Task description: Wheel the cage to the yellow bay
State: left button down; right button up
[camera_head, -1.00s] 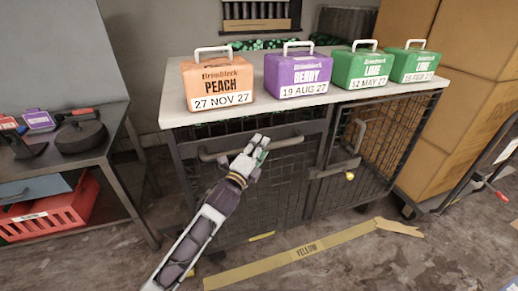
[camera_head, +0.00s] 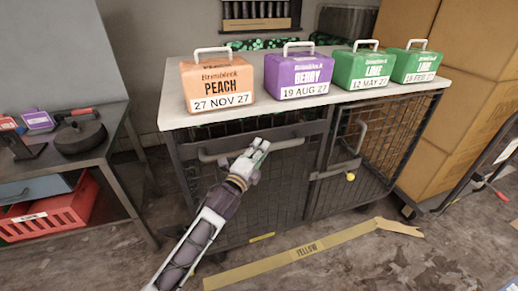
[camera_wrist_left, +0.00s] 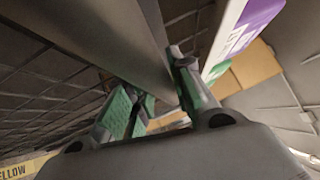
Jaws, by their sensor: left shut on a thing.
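The cage (camera_head: 285,190) is a dark mesh cart with a pale top and a caster showing at its right end. A horizontal grey handle (camera_head: 222,154) runs along its front left. My left gripper (camera_head: 259,150) is shut on this handle; its fingers hide part of the bar. In the left wrist view, the green-padded fingers (camera_wrist_left: 160,105) sit around a grey bar (camera_wrist_left: 140,60). Yellow tape (camera_head: 345,243) marked "YELLOW" lies on the floor in front of the cage. My right gripper is in neither view.
Orange, purple and green boxes stand on the cage top (camera_head: 215,118). A grey workbench (camera_head: 100,155) with a pan and a red crate (camera_head: 50,212) is at left. Stacked cartons (camera_head: 470,110) and a trolley (camera_head: 485,175) are at right.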

pick_arm(q)
jog(key=s, duration=0.2)
jog(key=s+d, duration=0.1)
jog(key=s, duration=0.1)
jog(key=shift+d+f+p, duration=0.1)
jog(key=shift+f+p, duration=0.05)
jog(key=shift+p, duration=0.2)
jog(key=shift+s+r, duration=0.2)
jog(key=shift+s, duration=0.1)
jog(key=shift+w, duration=0.2)
jog(key=c, duration=1.5)
grip_release()
jog(key=shift+w+f, duration=0.15)
jog(key=shift+w, duration=0.05)
jog(key=shift+o, duration=1.2)
jog(key=shift+s, duration=0.1)
jog(key=v, duration=1.2)
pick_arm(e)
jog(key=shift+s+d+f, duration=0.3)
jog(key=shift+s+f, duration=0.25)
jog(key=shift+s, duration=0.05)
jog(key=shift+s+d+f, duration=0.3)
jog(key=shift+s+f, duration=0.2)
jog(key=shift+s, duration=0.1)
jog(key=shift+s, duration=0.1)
